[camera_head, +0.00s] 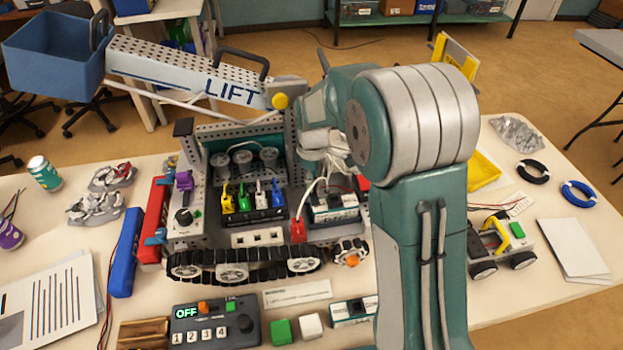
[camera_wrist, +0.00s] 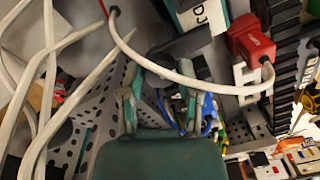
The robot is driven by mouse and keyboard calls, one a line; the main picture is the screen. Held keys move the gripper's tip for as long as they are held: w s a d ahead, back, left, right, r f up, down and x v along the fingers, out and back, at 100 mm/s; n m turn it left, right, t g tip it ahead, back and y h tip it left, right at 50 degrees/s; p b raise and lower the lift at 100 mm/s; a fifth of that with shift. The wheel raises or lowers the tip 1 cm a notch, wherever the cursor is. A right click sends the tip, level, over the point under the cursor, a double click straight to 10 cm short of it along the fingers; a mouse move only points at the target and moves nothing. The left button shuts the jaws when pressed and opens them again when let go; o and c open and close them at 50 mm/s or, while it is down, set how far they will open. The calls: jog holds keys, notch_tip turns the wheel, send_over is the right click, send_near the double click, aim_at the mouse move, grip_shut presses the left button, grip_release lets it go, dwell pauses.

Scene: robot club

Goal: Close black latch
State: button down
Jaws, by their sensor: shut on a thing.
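My gripper (camera_wrist: 160,88) shows in the wrist view, its teal fingers shut around a dark part that looks like the black latch (camera_wrist: 183,44). The latch lies beside a white and teal labelled module (camera_wrist: 200,14); its exact angle is hard to tell. In the head view my arm comes down over the right of the tracked robot (camera_head: 230,240), hiding the fingertips and the latch. The white and teal module (camera_head: 333,208) shows below my wrist.
White cables (camera_wrist: 190,82) loop close to my gripper, one into a red plug (camera_wrist: 250,48). Yellow, green, white and blue clips (camera_head: 243,196) stand left of it. The LIFT arm (camera_head: 190,75) with a blue bucket (camera_head: 55,60) extends left. A control box (camera_head: 215,322) sits in front.

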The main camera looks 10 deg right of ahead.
jog(key=shift+c, duration=1.5)
grip_release()
jog(key=shift+f, duration=0.15)
notch_tip(320, 180, up, 12)
jog(key=shift+w, duration=0.35)
jog(key=s+d+r+m+t, duration=0.3)
jog(key=s+r+m, duration=0.4)
jog(key=s, duration=0.7)
jog(key=s+d+f+m+t, duration=0.1)
jog(key=s+m+t, duration=0.2)
jog(key=s, duration=0.9)
jog(key=m, duration=0.2)
jog(key=shift+s+d+m, duration=0.25)
jog(key=shift+d+m, duration=0.05)
jog(key=shift+m, duration=0.1)
